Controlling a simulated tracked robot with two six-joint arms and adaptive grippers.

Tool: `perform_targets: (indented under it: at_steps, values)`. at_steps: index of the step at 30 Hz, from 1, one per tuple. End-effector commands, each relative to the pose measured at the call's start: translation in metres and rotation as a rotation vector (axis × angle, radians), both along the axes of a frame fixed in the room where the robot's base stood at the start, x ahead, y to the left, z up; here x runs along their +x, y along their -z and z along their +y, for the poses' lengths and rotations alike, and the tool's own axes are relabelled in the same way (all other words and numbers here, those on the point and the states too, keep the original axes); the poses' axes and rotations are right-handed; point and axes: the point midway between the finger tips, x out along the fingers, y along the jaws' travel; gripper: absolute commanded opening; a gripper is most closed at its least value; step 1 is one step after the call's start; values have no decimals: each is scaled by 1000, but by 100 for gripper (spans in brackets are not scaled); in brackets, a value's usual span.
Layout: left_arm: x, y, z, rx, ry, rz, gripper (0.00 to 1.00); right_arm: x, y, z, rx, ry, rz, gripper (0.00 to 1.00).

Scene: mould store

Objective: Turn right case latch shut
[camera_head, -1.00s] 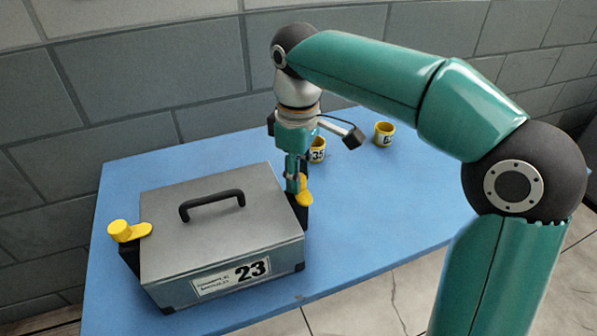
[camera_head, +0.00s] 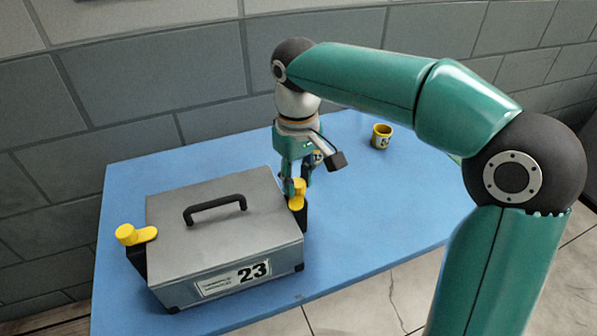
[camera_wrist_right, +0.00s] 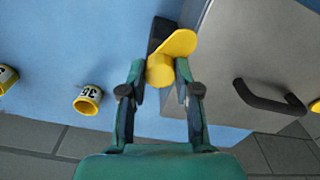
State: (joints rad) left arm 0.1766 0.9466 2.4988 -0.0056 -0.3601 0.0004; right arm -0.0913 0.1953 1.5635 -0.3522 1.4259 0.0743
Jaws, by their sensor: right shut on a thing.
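The grey case (camera_head: 225,240), marked 23, sits closed on the blue table with its black handle (camera_head: 215,205) on the lid. The yellow right latch (camera_head: 297,200) is on a black block at the case's right side. My right gripper (camera_head: 291,187) points down and is shut on this latch. In the right wrist view, the fingertips (camera_wrist_right: 160,72) are on either side of the round end of the right latch (camera_wrist_right: 180,44), and its flat arm reaches toward the lid edge. The yellow left latch (camera_head: 140,235) has its arm pointing toward the lid. My left gripper is out of view.
A yellow cup (camera_head: 382,136) stands at the back right of the blue table (camera_head: 400,200). Another cup, marked 35 (camera_wrist_right: 88,99), stands behind my right gripper and is mostly hidden in the head view. A grey block wall is behind.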

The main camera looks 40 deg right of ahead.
Motion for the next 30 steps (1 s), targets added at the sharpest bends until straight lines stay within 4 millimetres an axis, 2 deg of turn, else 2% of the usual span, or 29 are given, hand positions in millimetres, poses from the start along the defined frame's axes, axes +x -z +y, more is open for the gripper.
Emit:
perform_targets:
  at_steps: [12,30]
  values:
    - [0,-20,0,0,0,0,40,0,-2,0,0,396,-1,0]
    - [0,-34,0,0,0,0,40,0,-1,0,-1,931,-3,0]
